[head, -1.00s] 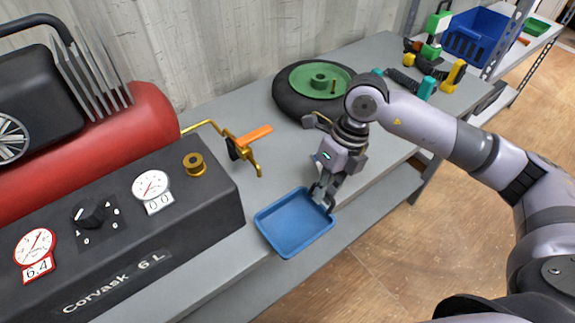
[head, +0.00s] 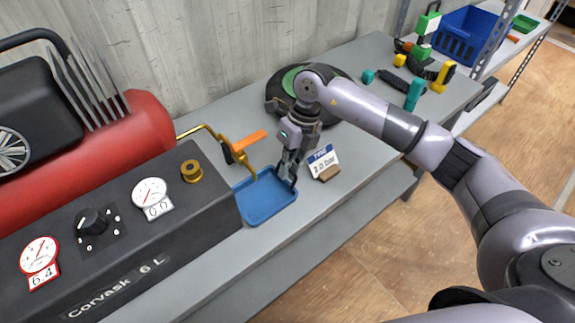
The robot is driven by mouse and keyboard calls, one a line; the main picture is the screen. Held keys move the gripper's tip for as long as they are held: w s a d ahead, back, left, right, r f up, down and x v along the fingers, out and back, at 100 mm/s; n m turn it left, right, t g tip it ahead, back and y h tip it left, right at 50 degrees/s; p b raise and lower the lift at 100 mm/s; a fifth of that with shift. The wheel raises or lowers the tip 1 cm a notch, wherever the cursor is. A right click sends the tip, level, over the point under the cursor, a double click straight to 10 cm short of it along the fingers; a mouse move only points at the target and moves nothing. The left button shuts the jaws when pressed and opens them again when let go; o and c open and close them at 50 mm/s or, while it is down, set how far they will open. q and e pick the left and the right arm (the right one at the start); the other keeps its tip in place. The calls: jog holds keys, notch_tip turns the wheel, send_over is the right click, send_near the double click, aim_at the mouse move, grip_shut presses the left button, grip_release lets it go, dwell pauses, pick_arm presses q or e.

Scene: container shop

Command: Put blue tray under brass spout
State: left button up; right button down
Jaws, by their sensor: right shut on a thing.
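The blue tray (head: 268,207) is a shallow rectangular pan at the bench's front edge, beside the black compressor panel. My right gripper (head: 288,179) is shut on its far right rim. The brass spout (head: 249,166) comes from a bent brass pipe with an orange lever (head: 248,141). Its down-turned end shows over the tray's far left part in the head view. I cannot tell the height gap between the spout end and the tray. My left gripper is not in view.
A red tank compressor with a black panel (head: 120,235) fills the left. A small sign reading 2.0 bar (head: 323,162) stands right of the gripper. A wheel (head: 345,78) lies behind my arm. Tools and a blue crate (head: 466,36) are at the far right.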

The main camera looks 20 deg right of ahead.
jog(key=c, duration=1.8)
grip_release()
jog(key=shift+o, duration=0.2)
jog(key=b+v, duration=0.1)
jog(key=v, duration=1.1)
jog(key=shift+b, duration=0.35)
